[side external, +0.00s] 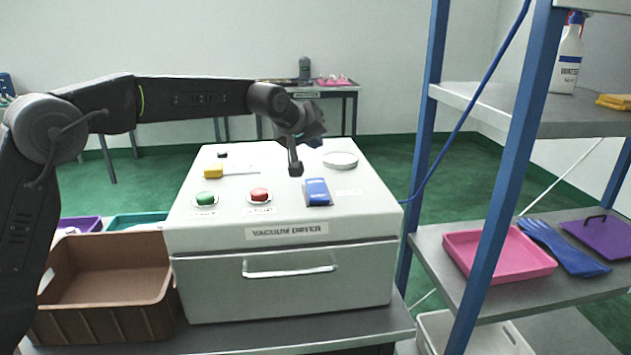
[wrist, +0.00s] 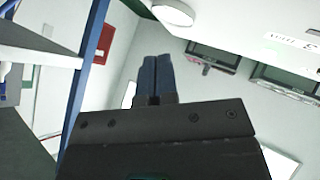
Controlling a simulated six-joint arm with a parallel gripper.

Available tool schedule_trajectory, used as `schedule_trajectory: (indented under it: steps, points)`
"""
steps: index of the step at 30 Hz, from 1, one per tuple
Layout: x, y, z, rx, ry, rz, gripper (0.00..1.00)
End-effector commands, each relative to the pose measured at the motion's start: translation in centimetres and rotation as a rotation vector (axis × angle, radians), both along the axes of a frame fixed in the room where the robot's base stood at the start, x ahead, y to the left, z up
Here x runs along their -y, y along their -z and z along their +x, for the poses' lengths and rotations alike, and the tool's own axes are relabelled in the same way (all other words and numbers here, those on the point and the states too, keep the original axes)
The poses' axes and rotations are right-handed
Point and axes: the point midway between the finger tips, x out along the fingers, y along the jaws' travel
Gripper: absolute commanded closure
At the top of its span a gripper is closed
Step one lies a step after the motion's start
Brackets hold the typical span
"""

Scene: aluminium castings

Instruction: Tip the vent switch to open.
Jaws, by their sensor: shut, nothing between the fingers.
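The vacuum dryer (side external: 284,233) is a white box with controls on its sloping top. A blue rocker switch (side external: 317,192) sits at the right front of this top; its lettering is too small to read, and I cannot tell for sure which way it is tipped. My gripper (side external: 295,170) is shut and empty, pointing down above the panel, a little behind and left of the blue rocker, apparently not touching it. In the wrist view my gripper's dark fingers (wrist: 157,78) are together with nothing between them; the rocker is not clearly seen there.
A green button (side external: 205,198), a red button (side external: 259,195) and a yellow switch (side external: 213,171) share the panel. A round white disc (side external: 340,159) lies behind the rocker. A brown crate (side external: 105,285) stands at left. A blue-posted shelf with a pink tray (side external: 498,254) stands at right.

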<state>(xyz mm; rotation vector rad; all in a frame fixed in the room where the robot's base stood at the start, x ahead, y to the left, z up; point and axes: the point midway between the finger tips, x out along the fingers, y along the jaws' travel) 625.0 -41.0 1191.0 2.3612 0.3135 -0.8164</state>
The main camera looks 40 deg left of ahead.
Motion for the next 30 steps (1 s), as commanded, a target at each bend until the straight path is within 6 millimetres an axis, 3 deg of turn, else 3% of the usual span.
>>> schedule_trajectory:
  steps: [13,30]
  points:
    - [-0.6,5.7,0.5,-0.001,0.0,0.0,1.0]
    - [-0.7,6.6,0.6,0.0,0.0,0.0,1.0]
